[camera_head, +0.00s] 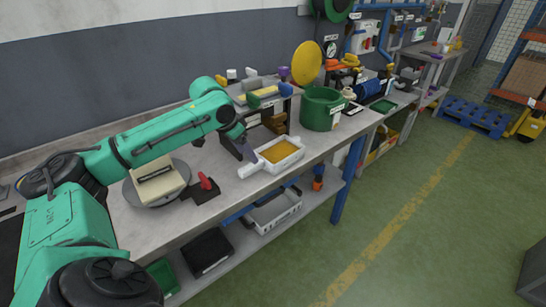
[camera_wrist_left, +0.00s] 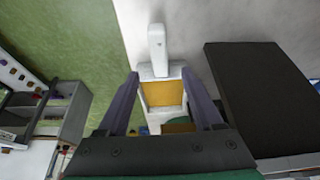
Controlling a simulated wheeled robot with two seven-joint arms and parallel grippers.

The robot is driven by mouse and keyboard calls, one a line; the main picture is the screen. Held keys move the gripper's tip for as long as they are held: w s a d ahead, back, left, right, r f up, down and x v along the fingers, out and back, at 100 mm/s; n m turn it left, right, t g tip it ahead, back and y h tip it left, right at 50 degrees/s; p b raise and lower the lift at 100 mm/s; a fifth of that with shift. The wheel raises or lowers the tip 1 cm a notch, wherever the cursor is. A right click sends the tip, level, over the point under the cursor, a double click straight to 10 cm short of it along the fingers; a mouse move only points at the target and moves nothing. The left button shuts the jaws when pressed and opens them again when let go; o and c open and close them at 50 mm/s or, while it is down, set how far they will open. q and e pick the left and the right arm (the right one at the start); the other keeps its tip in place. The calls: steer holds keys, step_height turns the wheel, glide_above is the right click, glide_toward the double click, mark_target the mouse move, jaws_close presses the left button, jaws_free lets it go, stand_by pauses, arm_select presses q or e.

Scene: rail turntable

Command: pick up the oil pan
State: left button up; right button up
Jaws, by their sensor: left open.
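The oil pan (camera_head: 277,154) is a white shallow pan holding orange-yellow liquid, with a stubby white handle. It sits on the grey workbench near its front edge, handle pointing left. My left gripper (camera_head: 248,155) is close beside the pan at its handle end. In the left wrist view the pan (camera_wrist_left: 164,95) shows between and beyond the two open fingers of the left gripper (camera_wrist_left: 161,76), with its handle pointing up in the picture. Nothing is held between the fingers. Whether a finger touches the pan cannot be told. My right gripper is not in view.
A green bin (camera_head: 322,108) stands right of the pan. Left of it are a red-handled dark block (camera_head: 206,188) and a round turntable (camera_head: 130,192) bearing a cream box (camera_head: 158,182). Fixtures crowd the bench behind. A grey crate (camera_head: 275,211) sits on the lower shelf.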

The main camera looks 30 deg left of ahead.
arm_select(q)
steer(key=p+x, duration=0.1)
steer(key=x, duration=0.5)
steer(key=shift+w, duration=0.15)
steer(key=shift+w+f, duration=0.15)
steer(key=shift+f, duration=0.35)
jaws_close()
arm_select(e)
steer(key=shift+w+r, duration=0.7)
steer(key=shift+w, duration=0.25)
arm_select(q)
steer(key=shift+r, duration=0.1)
